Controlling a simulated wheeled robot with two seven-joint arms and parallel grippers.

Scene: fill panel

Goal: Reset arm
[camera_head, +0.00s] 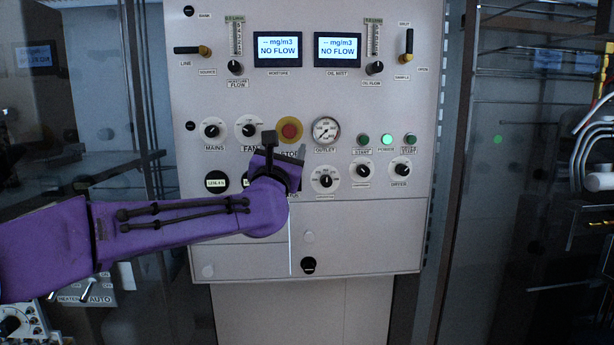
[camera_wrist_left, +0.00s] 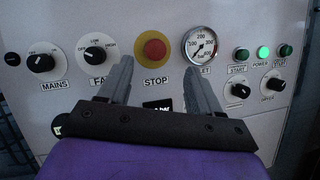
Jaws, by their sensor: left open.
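My left arm, in a purple cover, reaches in from the left across the panel in the head view. The left gripper (camera_head: 270,140) is in front of the panel, just below and left of the red stop button (camera_head: 289,131). In the left wrist view the two grey fingers of the left gripper (camera_wrist_left: 158,82) are spread apart with nothing between them. The stop button (camera_wrist_left: 154,48) shows beyond and above the gap. The fingers point at the white control panel (camera_head: 380,225). Whether they touch it cannot be told. My right gripper is not in view.
The panel has a MAINS knob (camera_head: 211,129), a FAN knob (camera_head: 248,127), a round outlet gauge (camera_head: 326,130) and a lit green power lamp (camera_head: 386,140). Two displays (camera_head: 278,49) read NO FLOW. Pipes (camera_head: 597,150) stand at the far right.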

